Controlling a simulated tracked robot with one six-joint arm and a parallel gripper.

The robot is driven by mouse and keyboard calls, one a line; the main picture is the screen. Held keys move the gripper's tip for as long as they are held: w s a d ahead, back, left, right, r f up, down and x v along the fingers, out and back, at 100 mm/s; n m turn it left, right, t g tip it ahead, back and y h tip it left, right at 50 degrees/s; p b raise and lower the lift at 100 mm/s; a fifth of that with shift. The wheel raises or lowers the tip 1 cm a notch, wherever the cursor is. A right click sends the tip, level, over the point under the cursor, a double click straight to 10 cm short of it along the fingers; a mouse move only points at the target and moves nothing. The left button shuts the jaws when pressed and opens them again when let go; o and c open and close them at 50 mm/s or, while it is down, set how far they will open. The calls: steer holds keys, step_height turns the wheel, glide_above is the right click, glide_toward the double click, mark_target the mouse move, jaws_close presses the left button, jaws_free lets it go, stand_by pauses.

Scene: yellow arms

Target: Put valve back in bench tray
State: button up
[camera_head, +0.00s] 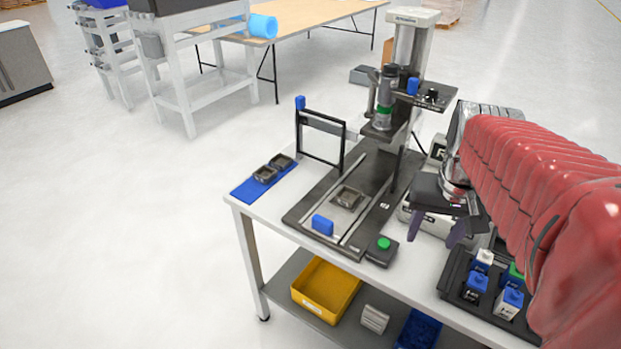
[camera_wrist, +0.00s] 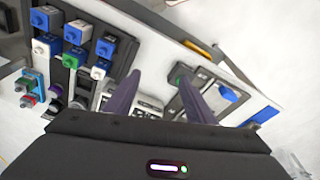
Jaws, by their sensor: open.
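The black bench tray (camera_head: 447,291) lies at the right front of the bench and holds several small valve-like blocks with blue, white and green tops, such as a blue-topped white one (camera_head: 510,302). My arm hides part of it. In the wrist view the tray (camera_wrist: 66,55) is at upper left with several blocks, one of them blue and white (camera_wrist: 76,32). I cannot tell which block is the task's valve. My gripper (camera_head: 437,230) is open and empty above the bench, left of the tray. Its two purple fingers (camera_wrist: 156,82) point away from the wrist camera, apart.
A press stand (camera_head: 407,50) rises at the back of the bench. A black fixture plate (camera_head: 300,217) holds a blue block (camera_head: 322,225). A green-button box (camera_head: 382,250) sits at the front edge. A blue mat (camera_head: 245,190) lies left. A yellow bin (camera_head: 325,290) is below.

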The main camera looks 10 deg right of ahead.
steer(key=s+a+n+t+y, duration=0.1)
steer(key=a+n, duration=0.4)
steer(key=a, duration=1.2)
steer(key=s+t, duration=0.1)
steer(key=t, duration=0.1)
steer(key=shift+a+r+n+t, duration=0.3)
steer(key=shift+a+n, duration=0.05)
steer(key=shift+n, duration=0.05)
steer(key=shift+s, duration=0.1)
